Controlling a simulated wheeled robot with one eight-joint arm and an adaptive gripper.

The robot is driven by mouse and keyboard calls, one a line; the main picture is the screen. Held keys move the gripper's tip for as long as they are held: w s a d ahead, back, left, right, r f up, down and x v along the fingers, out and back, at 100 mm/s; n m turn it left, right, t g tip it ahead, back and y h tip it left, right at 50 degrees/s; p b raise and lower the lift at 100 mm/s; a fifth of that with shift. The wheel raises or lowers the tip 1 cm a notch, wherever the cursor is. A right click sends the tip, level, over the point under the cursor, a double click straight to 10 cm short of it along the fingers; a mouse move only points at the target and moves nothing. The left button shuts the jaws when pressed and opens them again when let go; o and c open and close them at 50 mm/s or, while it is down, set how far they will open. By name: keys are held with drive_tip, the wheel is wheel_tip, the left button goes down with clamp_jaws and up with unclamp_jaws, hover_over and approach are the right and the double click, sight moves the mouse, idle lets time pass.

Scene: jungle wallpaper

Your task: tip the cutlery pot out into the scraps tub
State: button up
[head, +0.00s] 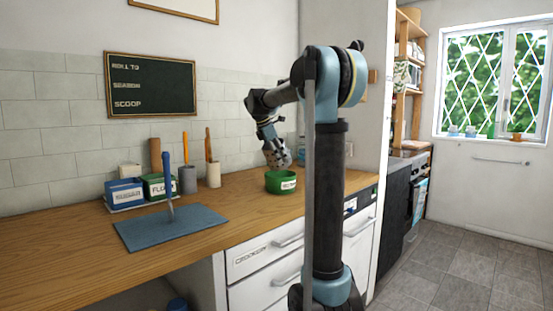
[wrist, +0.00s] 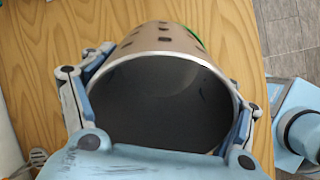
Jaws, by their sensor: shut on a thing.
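My gripper (head: 268,135) is shut on the cutlery pot (head: 278,154), a brownish cylinder with dark holes. In the head view the pot is tilted in the air, just above the green scraps tub (head: 281,186) on the worktop. The tub has a white label with red marks. In the wrist view my gripper (wrist: 165,110) has its fingers on both sides of the pot (wrist: 168,42). The pale rim faces the camera and the inside looks dark, with no cutlery seen. Only a sliver of the green tub (wrist: 194,36) shows behind the pot; its inside is hidden.
A wooden worktop (head: 90,243) carries a blue-grey mat (head: 190,232) with an upright blue-handled tool (head: 169,185). Blue (head: 124,192) and green (head: 158,186) boxes and utensil pots (head: 213,175) stand along the wall.

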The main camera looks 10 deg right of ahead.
drive_tip(key=shift+d, duration=0.1)
drive_tip(key=shift+w+d+r+g+y, duration=0.1)
drive_tip(key=shift+w+d+g+y, duration=0.15)
drive_tip(key=shift+g+y, duration=0.4)
drive_tip(key=shift+w+d+r+g+y, duration=0.1)
drive_tip(key=shift+d+g+y, duration=0.2)
drive_tip(key=shift+y, duration=0.75)
drive_tip(key=shift+w+d+g+y, duration=0.2)
drive_tip(key=shift+g+y, duration=0.25)
drive_tip(key=shift+y, duration=0.15)
drive_tip(key=shift+r, duration=0.1)
drive_tip(key=shift+r, duration=1.9)
